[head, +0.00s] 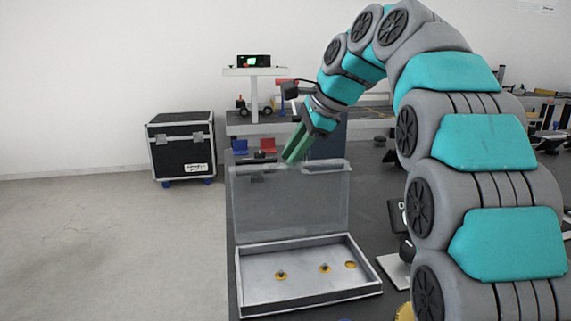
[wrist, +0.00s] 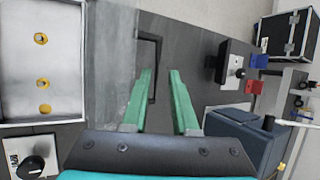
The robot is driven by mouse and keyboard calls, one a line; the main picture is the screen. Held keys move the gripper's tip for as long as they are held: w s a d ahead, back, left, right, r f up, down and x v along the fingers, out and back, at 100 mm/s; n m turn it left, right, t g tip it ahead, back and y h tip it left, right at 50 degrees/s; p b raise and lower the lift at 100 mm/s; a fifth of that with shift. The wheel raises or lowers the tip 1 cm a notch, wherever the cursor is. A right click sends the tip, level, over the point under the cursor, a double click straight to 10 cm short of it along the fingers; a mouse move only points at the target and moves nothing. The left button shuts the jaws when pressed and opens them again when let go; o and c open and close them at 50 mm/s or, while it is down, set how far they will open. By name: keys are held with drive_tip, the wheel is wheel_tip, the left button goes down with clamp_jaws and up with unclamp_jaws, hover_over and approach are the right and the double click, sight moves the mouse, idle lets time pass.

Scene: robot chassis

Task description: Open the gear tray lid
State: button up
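The gear tray (head: 308,295) is a light metal tray on the dark table, with small yellow gears (head: 325,268) inside. Its see-through lid (head: 290,205) stands about upright along the tray's far edge, so the tray is uncovered. In the wrist view the tray (wrist: 40,112) is at the left and the lid (wrist: 110,70) is a grey, hazy strip beside it. My gripper (head: 289,159) is at the lid's top edge. In the wrist view its green fingers (wrist: 161,73) are apart with nothing held between them. A thin black bar frame (wrist: 158,60) lies by the left finger.
A black case (head: 182,148) stands on the floor behind left. Blue and red bins (head: 267,146) and a small raised stand (head: 254,72) are at the back. A dark blue box (wrist: 240,140) is to the right in the wrist view. The floor at left is clear.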

drive_tip(key=v, duration=0.4)
drive_tip(key=shift+r, duration=0.1)
idle(0.3)
